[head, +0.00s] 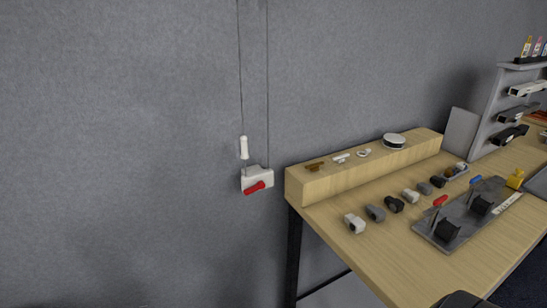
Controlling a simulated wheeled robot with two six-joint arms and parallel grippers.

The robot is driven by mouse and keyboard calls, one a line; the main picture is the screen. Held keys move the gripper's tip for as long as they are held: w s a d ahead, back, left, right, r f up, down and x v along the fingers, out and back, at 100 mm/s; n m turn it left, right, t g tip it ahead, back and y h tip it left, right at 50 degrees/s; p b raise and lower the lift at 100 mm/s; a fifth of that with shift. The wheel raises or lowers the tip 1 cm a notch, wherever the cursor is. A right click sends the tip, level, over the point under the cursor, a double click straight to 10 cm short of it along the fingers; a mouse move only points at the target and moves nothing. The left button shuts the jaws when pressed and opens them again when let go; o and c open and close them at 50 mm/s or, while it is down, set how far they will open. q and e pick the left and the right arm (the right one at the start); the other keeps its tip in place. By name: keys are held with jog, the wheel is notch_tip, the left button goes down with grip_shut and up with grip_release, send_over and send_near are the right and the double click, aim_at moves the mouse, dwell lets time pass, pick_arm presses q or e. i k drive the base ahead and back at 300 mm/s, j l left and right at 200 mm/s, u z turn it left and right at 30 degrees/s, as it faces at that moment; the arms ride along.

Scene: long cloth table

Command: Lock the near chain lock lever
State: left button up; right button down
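A white lock box (262,177) is on the grey wall, just left of the table. Its red lever (254,188) sits low on the front and lies near level, its right end a little higher. Two thin lines, chain or cord, run up the wall from the box area. A white cylindrical handle (243,147) hangs on the left line above the box. Only one such lock shows. I cannot tell from its pose whether the lever is locked. Neither gripper is in view.
A wooden table (372,262) stands at right with a raised wooden shelf (330,184) along the wall. Several small fittings and a grey plate (428,224) with red and blue levers lie on it. A grey rack (495,110) stands behind. The wall left of the lock is clear.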

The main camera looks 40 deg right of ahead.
aim_at(261, 185)
jog(key=z, duration=1.1)
